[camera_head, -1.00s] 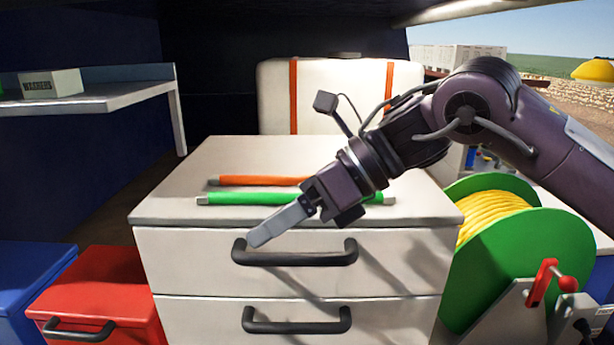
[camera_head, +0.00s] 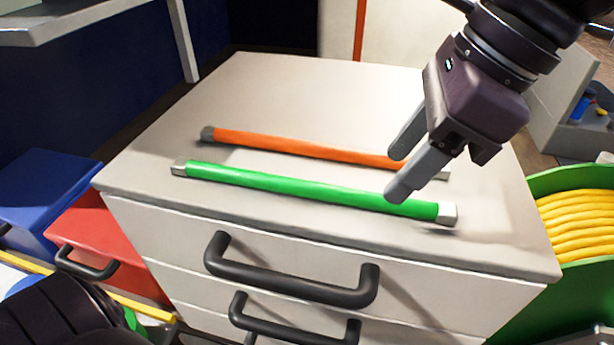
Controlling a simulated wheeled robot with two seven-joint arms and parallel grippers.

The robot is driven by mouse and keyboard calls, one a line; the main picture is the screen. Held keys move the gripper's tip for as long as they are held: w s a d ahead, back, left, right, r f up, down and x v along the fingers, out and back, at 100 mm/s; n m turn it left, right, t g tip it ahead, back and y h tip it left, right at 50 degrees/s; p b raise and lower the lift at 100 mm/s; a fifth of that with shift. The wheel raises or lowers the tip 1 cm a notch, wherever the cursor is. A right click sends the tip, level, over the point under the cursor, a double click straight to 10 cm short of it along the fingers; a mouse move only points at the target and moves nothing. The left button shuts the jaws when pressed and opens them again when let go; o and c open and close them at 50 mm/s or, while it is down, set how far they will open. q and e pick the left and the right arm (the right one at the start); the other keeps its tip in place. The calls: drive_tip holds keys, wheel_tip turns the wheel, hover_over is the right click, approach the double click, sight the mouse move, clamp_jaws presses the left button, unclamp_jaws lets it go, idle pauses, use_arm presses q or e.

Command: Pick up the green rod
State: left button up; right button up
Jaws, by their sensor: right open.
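The green rod (camera_head: 300,189) has grey end caps and lies along the front of the light drawer cabinet's top (camera_head: 330,90). An orange rod (camera_head: 300,149) lies behind it, roughly parallel. My right gripper (camera_head: 402,170) comes in from the upper right, open and pointing down and left. Nothing is between the fingers. A dark part of mine shows at the lower left; my left gripper is not in view.
Two dark drawer handles (camera_head: 290,283) stick out from the cabinet front. A red box (camera_head: 100,240) and a blue box (camera_head: 40,195) stand at the left. A green reel with yellow hose (camera_head: 580,220) stands at the right. The back of the cabinet top is clear.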

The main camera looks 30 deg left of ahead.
sight(370, 193)
drive_tip(key=x, duration=0.2)
drive_tip(key=p+x, duration=0.1)
drive_tip(key=shift+w+a+f+p, duration=0.1)
drive_tip(key=shift+a+f+p, duration=0.2)
drive_tip(key=shift+a, duration=0.05)
drive_tip(key=shift+a+f, duration=0.25)
drive_tip(key=shift+f, duration=0.4)
drive_tip(key=c, duration=0.6)
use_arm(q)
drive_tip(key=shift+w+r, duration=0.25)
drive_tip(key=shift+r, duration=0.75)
use_arm(e)
clamp_jaws()
